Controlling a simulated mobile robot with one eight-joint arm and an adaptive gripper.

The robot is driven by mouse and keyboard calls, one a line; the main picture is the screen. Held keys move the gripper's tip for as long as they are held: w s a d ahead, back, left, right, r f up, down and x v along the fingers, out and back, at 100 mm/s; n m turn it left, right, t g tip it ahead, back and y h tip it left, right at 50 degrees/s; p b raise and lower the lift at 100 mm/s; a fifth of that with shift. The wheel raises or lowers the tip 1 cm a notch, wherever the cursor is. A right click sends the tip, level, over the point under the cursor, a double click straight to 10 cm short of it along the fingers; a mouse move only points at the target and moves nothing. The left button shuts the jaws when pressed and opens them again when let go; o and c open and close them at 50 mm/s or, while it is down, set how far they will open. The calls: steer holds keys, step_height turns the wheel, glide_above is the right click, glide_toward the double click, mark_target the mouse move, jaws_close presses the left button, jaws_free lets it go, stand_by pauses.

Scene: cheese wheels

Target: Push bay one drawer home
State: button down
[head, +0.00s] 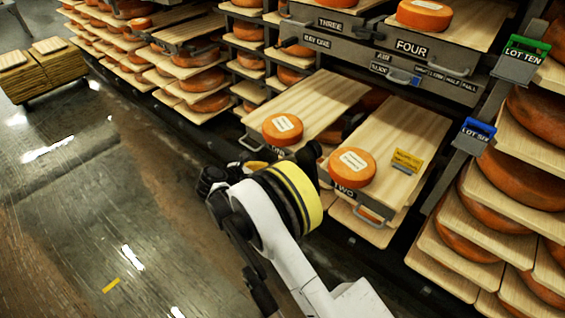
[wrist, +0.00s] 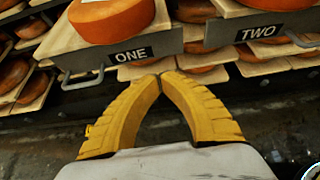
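The bay one drawer (wrist: 165,40) stands pulled out, its front plate labelled ONE (wrist: 131,55) in the wrist view. It carries an orange cheese wheel (wrist: 110,18) near its front and has a metal handle (wrist: 80,78) at the left. In the head view its wooden board (head: 318,101) and cheese (head: 282,128) show, with part of the front behind my arm. My gripper (wrist: 161,77) has its two yellow fingers together at the tips, with nothing between them. The tips appear just below the ONE front; I cannot tell whether they touch it.
Drawer TWO (head: 400,137) is also out to the right, with a cheese (head: 352,167) and a yellow tag (head: 407,161). Drawer FOUR (head: 415,47) is above. Loaded racks (head: 520,205) stand at right. The floor (head: 80,210) is open at left.

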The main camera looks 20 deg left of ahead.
steer(key=w+r+b+x, duration=0.1)
steer(key=b+x, duration=0.4)
steer(key=x, duration=0.7)
steer(key=shift+d+r, duration=0.25)
steer(key=shift+r, duration=0.1)
steer(key=shift+w+d, duration=0.1)
steer(key=shift+w, duration=0.05)
